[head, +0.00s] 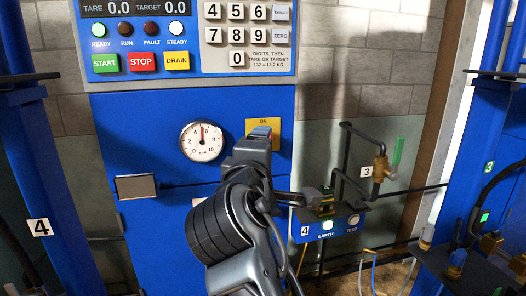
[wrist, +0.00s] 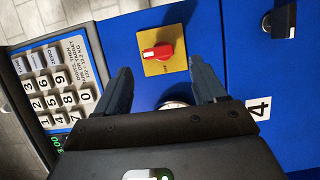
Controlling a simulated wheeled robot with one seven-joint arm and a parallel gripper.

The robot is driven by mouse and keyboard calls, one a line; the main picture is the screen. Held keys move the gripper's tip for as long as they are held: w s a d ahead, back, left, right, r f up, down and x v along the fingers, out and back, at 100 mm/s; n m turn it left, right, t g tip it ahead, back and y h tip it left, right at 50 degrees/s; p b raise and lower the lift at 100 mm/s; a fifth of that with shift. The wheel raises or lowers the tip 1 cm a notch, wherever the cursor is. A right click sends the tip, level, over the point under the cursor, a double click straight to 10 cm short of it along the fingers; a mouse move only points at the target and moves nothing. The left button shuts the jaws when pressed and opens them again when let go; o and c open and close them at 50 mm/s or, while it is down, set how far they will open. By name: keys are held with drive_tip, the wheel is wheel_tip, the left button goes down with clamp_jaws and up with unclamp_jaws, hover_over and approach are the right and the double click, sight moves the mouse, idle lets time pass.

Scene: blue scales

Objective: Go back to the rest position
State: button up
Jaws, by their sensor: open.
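My gripper (head: 262,134) is in front of the blue panel, close to the yellow switch plate (head: 284,130) in the head view and covering much of it. In the wrist view my gripper (wrist: 160,66) is open, its two dark fingers apart with nothing between them. Beyond the fingertips a red rotary knob (wrist: 161,51) sits on the yellow plate (wrist: 179,38). I cannot tell the exact gap to the knob. My arm rises from the bottom of the head view and is bent.
A keypad panel with START (head: 105,63), STOP and DRAIN buttons is above. A round gauge (head: 202,141) is left of my gripper. A small blue box (head: 341,222) with pipework is close on the right. Blue posts (head: 46,180) stand at both sides.

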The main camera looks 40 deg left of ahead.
idle(0.4)
drive_tip(key=s+d+f+m+g, duration=0.1)
drive_tip(key=s+d+f+m, duration=0.1)
drive_tip(key=d+f, duration=0.5)
drive_tip(key=s+d+f+m+g, duration=0.15)
drive_tip(key=d+f, duration=0.35)
drive_tip(key=f, duration=0.5)
drive_tip(key=s+d+f+m+h, duration=0.1)
drive_tip(key=s+d+f+m, duration=0.3)
drive_tip(key=d, duration=0.3)
drive_tip(key=s+d+f+m+h, duration=0.1)
drive_tip(key=s+d+f+m, duration=0.2)
drive_tip(key=s+d+f, duration=0.3)
drive_tip(key=s+d+r+m+h, duration=0.2)
drive_tip(key=s+d+m, duration=0.4)
drive_tip(key=s+d, duration=0.7)
drive_tip(key=s+d+r+m+t+h, duration=0.1)
drive_tip(key=s+d+m+h, duration=0.3)
drive_tip(key=s+d, duration=0.8)
drive_tip(key=s+r+m, duration=0.1)
drive_tip(key=m, duration=0.1)
drive_tip(key=shift+s+d+r+m, duration=0.25)
drive_tip(key=shift+s+d+m, duration=0.05)
drive_tip(key=shift+d+m, duration=0.1)
